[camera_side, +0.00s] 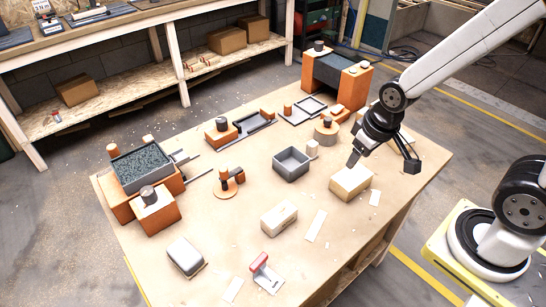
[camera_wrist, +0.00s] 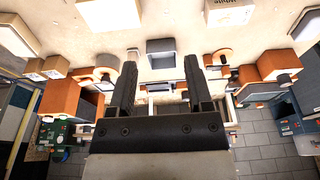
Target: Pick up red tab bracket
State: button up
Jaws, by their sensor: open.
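The red tab bracket (camera_side: 259,261) lies near the front edge of the table in the side view. Its red tab stands up from a pale grey plate. I cannot make it out in the wrist view. My gripper (camera_side: 356,158) is well to the right of and behind the bracket, over or just behind a cream block. Whether it touches that block cannot be told. In the wrist view my gripper's two fingers (camera_wrist: 160,65) stand apart with nothing between them.
The cream block (camera_side: 351,183) stands under my gripper. A second cream block (camera_side: 279,219) and a white-topped block (camera_side: 186,255) stand near the bracket. A grey open bin (camera_side: 291,164) is mid-table. Orange fixtures (camera_side: 156,212) line the left and back. Bare tabletop separates the blocks.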

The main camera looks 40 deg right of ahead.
jog(key=m+g+y, duration=0.6)
jog(key=m+y, duration=0.7)
jog(key=m, duration=0.2)
send_near(256, 267)
jog(key=shift+s+a+f, duration=0.2)
jog(key=shift+s+f, duration=0.05)
jog(key=shift+f, duration=0.25)
jog(key=shift+s+a+f, duration=0.2)
jog(key=shift+s+f, duration=0.05)
jog(key=shift+f, duration=0.3)
jog(key=shift+w+a+f+m+t, duration=0.25)
jog(key=shift+w+m+t, duration=0.05)
jog(key=shift+m+t, duration=0.1)
jog(key=shift+x, duration=1.35)
jog(key=shift+a, duration=0.1)
jog(key=shift+x, duration=2.5)
